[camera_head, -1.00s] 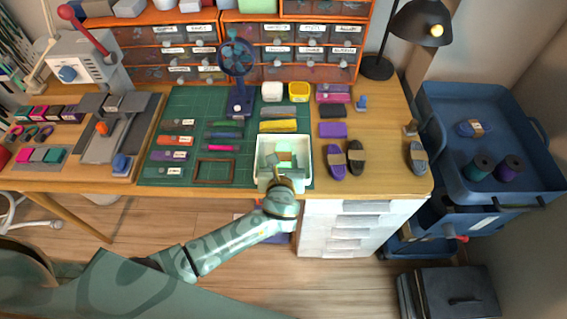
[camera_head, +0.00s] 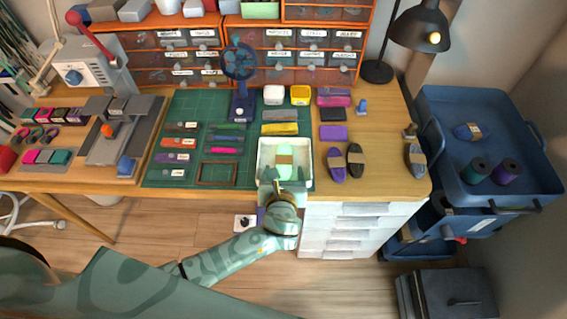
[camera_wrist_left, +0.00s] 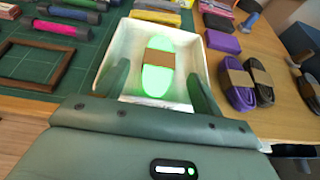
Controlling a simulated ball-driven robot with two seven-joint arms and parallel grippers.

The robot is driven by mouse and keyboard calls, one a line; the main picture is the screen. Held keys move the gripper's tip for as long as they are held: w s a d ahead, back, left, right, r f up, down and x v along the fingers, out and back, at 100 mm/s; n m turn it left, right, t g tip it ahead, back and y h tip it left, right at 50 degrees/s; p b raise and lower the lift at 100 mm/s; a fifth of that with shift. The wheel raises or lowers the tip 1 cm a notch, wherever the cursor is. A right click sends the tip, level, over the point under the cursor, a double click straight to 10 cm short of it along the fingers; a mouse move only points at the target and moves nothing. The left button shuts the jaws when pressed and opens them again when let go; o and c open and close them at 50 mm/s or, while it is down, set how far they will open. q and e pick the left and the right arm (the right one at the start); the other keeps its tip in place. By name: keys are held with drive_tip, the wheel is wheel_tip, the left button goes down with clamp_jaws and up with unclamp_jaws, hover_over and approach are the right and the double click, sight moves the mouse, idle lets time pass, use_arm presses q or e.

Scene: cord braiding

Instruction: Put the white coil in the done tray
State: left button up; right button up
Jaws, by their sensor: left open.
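A pale coil (camera_head: 284,160) with a brown band lies in a white tray (camera_head: 308,153) at the front edge of the green mat. The coil has a bright green tint; it also shows whole in the left wrist view (camera_wrist_left: 158,75). My left gripper (camera_head: 284,180) is at the near side of the tray. In the left wrist view its two fingers stand apart, one on each side of the coil, with gaps between. The label of the tray cannot be read. My right gripper is not in view.
Purple (camera_head: 337,163) and black (camera_head: 355,160) coils lie just right of the tray, with a grey-blue coil (camera_head: 415,160) farther right. A brown frame (camera_head: 218,173) lies left of it. A small fan (camera_head: 240,75) stands behind. A blue trolley (camera_head: 490,150) stands at right.

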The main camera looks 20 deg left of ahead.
use_arm(q)
drive_tip(key=p+v, duration=0.2)
drive_tip(key=v, duration=0.5)
drive_tip(key=s+a+f+n+g+h, duration=0.1)
drive_tip(key=s+a+f+n+g, duration=0.4)
drive_tip(key=s+f, duration=0.6)
drive_tip(key=s+a+f+n+g+h, duration=0.1)
drive_tip(key=s+a+f+n+g, duration=0.25)
drive_tip(key=s+f+n, duration=0.75)
drive_tip(key=s+a+f+n+g, duration=0.2)
drive_tip(key=s+f+n, duration=0.3)
drive_tip(key=s, duration=0.4)
drive_tip(key=s+a+f+n+g+h, duration=0.1)
drive_tip(key=s+a+f+n+g, duration=0.1)
drive_tip(key=s+f+n, duration=0.4)
drive_tip(key=s+a+n, duration=0.1)
drive_tip(key=s+n, duration=0.1)
drive_tip(key=s, duration=0.2)
drive_tip(key=shift+a, duration=0.25)
